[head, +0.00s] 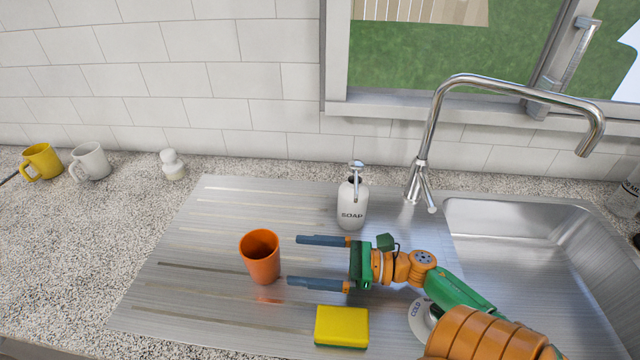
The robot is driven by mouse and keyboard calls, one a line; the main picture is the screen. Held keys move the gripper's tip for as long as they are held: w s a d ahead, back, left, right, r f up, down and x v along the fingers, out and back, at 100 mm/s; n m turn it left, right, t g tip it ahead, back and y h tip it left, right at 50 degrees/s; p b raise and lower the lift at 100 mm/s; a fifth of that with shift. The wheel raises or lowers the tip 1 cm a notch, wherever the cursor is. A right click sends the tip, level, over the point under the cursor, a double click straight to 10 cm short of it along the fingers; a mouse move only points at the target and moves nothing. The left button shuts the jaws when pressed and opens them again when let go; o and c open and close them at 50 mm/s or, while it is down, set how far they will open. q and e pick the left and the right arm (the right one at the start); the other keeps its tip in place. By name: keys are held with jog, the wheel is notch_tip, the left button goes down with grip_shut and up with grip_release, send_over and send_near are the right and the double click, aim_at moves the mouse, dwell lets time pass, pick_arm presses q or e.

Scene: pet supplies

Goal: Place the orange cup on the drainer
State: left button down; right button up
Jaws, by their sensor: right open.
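The orange cup (261,262) stands upright on the ridged steel drainer (190,250), left of the sink bowl. My right gripper (292,261) comes in from the right with its two fingers apart, pointing left at the cup. The fingertips are just right of the cup, and nothing shows between them. The cup appears clear of both fingers. My left gripper is not in view.
A soap bottle (352,204) stands behind my right gripper, and a yellow sponge (341,327) lies in front of it. The tap (430,130) rises beside the sink bowl (540,250). A yellow mug (42,162), white mug (90,161) and white shaker (172,165) stand far left.

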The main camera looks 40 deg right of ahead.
jog(key=shift+b+v, duration=0.3)
jog(key=shift+v, duration=1.35)
